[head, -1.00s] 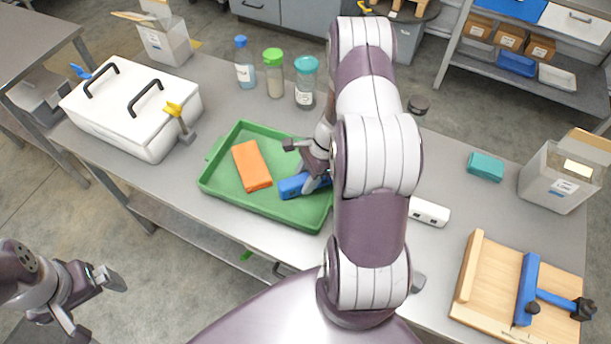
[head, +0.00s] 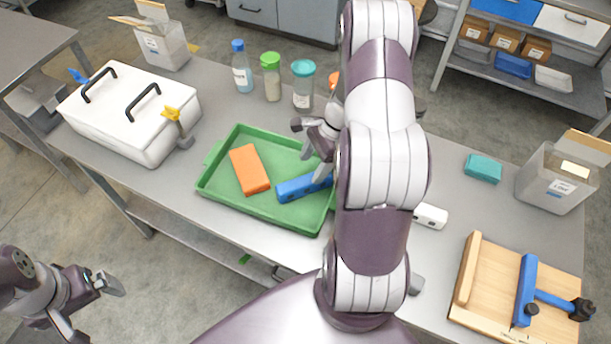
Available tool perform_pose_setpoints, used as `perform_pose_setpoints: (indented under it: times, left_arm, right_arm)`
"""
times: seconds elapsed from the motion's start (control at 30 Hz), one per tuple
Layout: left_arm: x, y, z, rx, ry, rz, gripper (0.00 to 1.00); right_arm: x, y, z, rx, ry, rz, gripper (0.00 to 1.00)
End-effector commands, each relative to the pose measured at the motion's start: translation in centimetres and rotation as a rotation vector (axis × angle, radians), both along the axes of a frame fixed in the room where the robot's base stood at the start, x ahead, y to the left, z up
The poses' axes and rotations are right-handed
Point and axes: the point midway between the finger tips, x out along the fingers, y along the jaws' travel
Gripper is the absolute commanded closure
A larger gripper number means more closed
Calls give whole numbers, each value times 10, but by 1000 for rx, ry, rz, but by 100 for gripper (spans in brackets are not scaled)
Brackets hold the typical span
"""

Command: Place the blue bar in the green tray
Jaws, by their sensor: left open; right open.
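The blue bar (head: 299,188) lies in the green tray (head: 226,196), toward its right side, with its right end partly hidden by my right arm. An orange bar (head: 249,170) lies to its left in the same tray. My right gripper (head: 308,151) is open and empty above the far right part of the tray, just above and behind the blue bar and apart from it as far as I can see. My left gripper (head: 97,312) is open and empty at the lower left, off the table's front edge.
A white lidded box (head: 130,115) stands left of the tray. Several capped bottles (head: 271,77) stand behind it. To the right are a white block (head: 431,216), a teal block (head: 483,168), a clear bin (head: 557,180) and a wooden board (head: 485,290) with a blue tool (head: 526,290).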

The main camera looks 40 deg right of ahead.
Motion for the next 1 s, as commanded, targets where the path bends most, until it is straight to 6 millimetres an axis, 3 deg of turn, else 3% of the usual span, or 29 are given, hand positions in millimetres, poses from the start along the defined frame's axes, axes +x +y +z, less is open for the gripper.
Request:
perform_pose_setpoints:
  times: [0.1, 0.23, 0.3, 0.37, 0.5, 0.6, 0.67, 0.77, 1.0]
  left_arm:
    - [0, 0, -1, 0, 0, 0, 1]
    - [0, 0, -1, 0, 0, 0, 1]
    - [0, 0, -1, 0, 0, 0, 1]
    - [0, 0, -1, 0, 0, 0, 1]
    - [0, 0, -1, 0, 0, 0, 1]
    - [0, 0, -1, 0, 0, 0, 1]
    - [0, 0, -1, 0, 0, 0, 1]
    - [0, 0, -1, 0, 0, 0, 1]
    - [0, 0, -1, 0, 0, 0, 1]
  right_arm:
    - [-2, -11, 25, -2, -2, -2, 32]
    - [-4, -17, 42, -1, -1, 3, 32]
    - [-4, -5, 52, -31, -13, 96, 32]
    - [-5, 24, 67, -103, -49, 326, 32]
    - [-30, 107, 103, -315, -202, 1113, 32]
    - [-52, 144, 117, -414, -308, 1548, 32]
    - [-62, 155, 120, -446, -348, 1704, 32]
    - [-68, 161, 121, -464, -371, 1799, 32]
    - [-68, 160, 121, -460, -368, 1792, 32]
